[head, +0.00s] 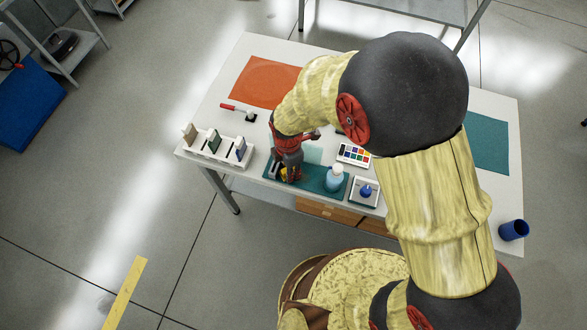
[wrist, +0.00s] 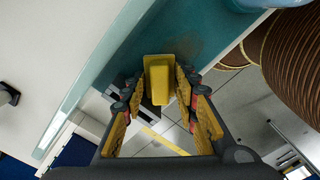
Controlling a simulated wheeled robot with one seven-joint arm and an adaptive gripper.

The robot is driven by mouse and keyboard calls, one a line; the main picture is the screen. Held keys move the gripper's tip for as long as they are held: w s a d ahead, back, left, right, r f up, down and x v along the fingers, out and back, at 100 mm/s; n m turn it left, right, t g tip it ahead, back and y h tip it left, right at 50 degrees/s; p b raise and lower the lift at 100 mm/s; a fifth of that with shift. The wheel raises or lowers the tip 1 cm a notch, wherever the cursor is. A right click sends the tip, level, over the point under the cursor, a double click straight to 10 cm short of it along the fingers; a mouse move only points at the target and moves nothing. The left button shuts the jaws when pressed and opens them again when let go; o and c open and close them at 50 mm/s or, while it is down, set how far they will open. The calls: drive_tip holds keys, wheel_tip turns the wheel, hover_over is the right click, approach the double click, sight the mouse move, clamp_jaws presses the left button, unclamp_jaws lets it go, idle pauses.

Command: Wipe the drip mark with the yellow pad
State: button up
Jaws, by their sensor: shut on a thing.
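My gripper (head: 287,174) is low over the left part of a dark teal strip (head: 312,184) at the table's near edge. In the wrist view my gripper (wrist: 158,84) is shut on the yellow pad (wrist: 158,68), a small block between the fingers. The pad is over or against the teal surface (wrist: 150,40); I cannot tell whether it touches. A faint brownish smudge (wrist: 194,48) shows on the teal just right of the pad, possibly the drip mark. In the head view the arm and gripper mostly hide the pad.
A light blue bottle (head: 334,178) stands on the strip, right of my gripper. A white rack (head: 220,150) with blocks is to the left. A colour palette (head: 354,155) and a white tray (head: 364,192) with a blue object are to the right. A red-handled tool (head: 236,110) lies behind.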

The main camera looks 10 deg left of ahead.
sight(311, 181)
drive_tip(key=shift+w+a+r, duration=0.1)
drive_tip(key=shift+a+r, duration=0.05)
drive_tip(key=shift+s+d+p, duration=0.15)
drive_tip(key=shift+d+p, duration=0.05)
drive_tip(key=shift+d, duration=1.05)
drive_tip(key=shift+s+d+p, duration=0.1)
drive_tip(key=shift+d+p, duration=0.05)
drive_tip(key=shift+d, duration=1.1)
drive_tip(key=shift+s+d+f, duration=0.15)
drive_tip(key=shift+d+f, duration=0.05)
drive_tip(key=shift+d, duration=0.45)
drive_tip(key=shift+s+d+f, duration=0.1)
drive_tip(key=shift+d+f, duration=0.1)
drive_tip(key=shift+d, duration=0.45)
drive_tip(key=shift+w+a+r+p, duration=0.1)
drive_tip(key=shift+r+p, duration=2.15)
drive_tip(key=shift+r, duration=0.85)
wheel_tip(311, 181, up, 3)
drive_tip(key=shift+r+p, duration=0.1)
drive_tip(key=shift+p, duration=1.05)
